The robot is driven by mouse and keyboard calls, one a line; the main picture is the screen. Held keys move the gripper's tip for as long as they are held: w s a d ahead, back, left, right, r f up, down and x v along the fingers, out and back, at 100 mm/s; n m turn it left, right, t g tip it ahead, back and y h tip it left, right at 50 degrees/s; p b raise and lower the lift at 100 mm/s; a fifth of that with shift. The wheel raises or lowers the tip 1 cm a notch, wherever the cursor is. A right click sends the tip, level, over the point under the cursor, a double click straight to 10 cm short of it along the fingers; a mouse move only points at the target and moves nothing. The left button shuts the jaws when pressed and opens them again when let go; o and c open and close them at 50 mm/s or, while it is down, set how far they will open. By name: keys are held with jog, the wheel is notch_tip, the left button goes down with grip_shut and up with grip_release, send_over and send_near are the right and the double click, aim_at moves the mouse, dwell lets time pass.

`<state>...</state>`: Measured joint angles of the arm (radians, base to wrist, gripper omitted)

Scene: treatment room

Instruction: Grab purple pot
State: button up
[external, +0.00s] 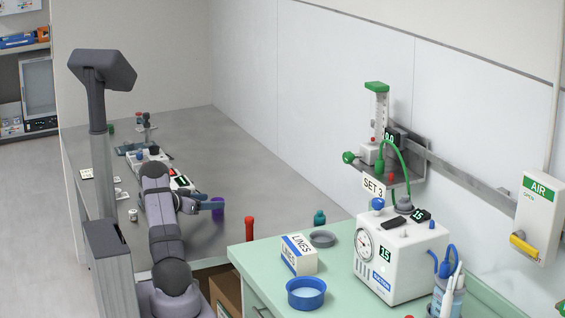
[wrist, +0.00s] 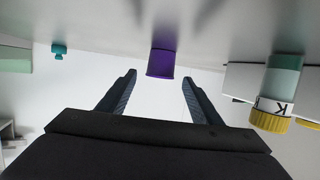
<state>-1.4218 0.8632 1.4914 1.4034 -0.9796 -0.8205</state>
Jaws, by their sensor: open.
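The purple pot (external: 217,215) stands on the grey metal bench, partly hidden by my gripper (external: 210,205) in the external view. In the wrist view the purple pot (wrist: 163,63) shows as a short, dark purple cylinder at upper centre, in line with the gap between my fingers. My gripper (wrist: 159,79) is open, with one finger to each side of that line. In this view the pot shows just beyond the fingertips. I see no contact with the pot, and nothing is held.
A green-and-white container with a yellow cap (wrist: 276,95) shows at right in the wrist view, and a small teal object (wrist: 58,50) at left. A red-topped tube (external: 249,229) stands near the bench's front edge. The bench (external: 240,150) behind the pot is clear.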

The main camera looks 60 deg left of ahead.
aim_at(214, 211)
jog(key=shift+x, duration=1.25)
jog(key=shift+c, duration=0.3)
jog(key=c, duration=1.1)
jog(key=shift+o, duration=0.2)
jog(key=shift+r, duration=0.1)
notch_tip(214, 211, up, 10)
